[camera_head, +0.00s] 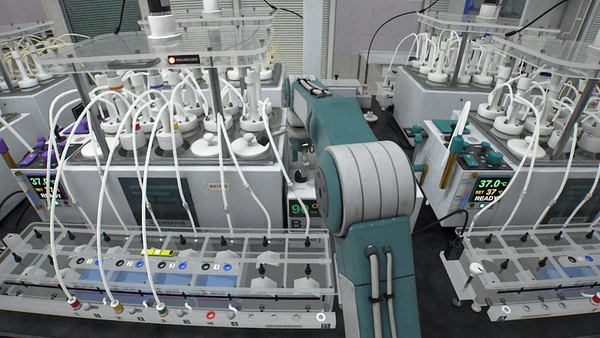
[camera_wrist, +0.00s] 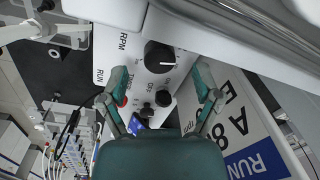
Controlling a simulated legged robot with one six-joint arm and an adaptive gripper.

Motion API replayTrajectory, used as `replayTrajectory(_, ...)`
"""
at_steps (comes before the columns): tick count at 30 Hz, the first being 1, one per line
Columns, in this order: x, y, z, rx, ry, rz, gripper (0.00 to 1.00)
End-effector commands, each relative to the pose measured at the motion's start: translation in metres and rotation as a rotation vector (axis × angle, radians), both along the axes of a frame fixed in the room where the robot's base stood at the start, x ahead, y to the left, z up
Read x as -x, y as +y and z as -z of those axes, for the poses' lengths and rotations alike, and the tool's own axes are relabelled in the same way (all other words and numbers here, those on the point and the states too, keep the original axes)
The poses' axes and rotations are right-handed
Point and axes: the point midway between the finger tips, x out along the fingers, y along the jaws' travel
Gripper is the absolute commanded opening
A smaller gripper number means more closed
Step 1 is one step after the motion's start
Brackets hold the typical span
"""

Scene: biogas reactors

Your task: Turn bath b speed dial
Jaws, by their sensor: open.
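A black round dial (camera_wrist: 160,57) with a white pointer line sits on a pale control panel in the wrist view, near lettering that reads RPM. My gripper (camera_wrist: 162,78) is open, with one teal finger on each side of the panel area just below the dial. The fingers hold nothing, and I cannot tell whether either touches the panel. In the head view, a bath unit marked B (camera_head: 297,224) has a lit green display (camera_head: 300,208), partly covered by my arm. The dial and my gripper's fingertips cannot be made out there.
Smaller black knobs (camera_wrist: 163,98) and a red button (camera_wrist: 122,101) lie close below the dial. A white board with large letters and a blue RUN strip (camera_wrist: 257,161) is at right. Tubed bottles crowd the bath top, and a clear-lidded rack (camera_head: 200,272) stands in front.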

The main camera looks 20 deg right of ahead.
Motion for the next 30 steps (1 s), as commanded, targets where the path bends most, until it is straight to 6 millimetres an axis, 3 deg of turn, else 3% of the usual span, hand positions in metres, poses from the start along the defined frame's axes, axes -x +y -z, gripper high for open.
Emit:
replayTrajectory(6, -0.001, -0.003, 0.025, -0.002, 0.001, 0.001, 0.82)
replayTrajectory(15, -0.001, -0.002, 0.028, -0.001, 0.0, 0.001, 0.82)
replayTrajectory(16, -0.001, -0.002, 0.028, -0.001, 0.0, 0.001, 0.77)
replayTrajectory(21, -0.001, -0.002, 0.027, -0.001, 0.0, 0.0, 0.01)
replayTrajectory(30, -0.002, 0.0, 0.029, -0.004, 0.001, -0.008, 0.0)
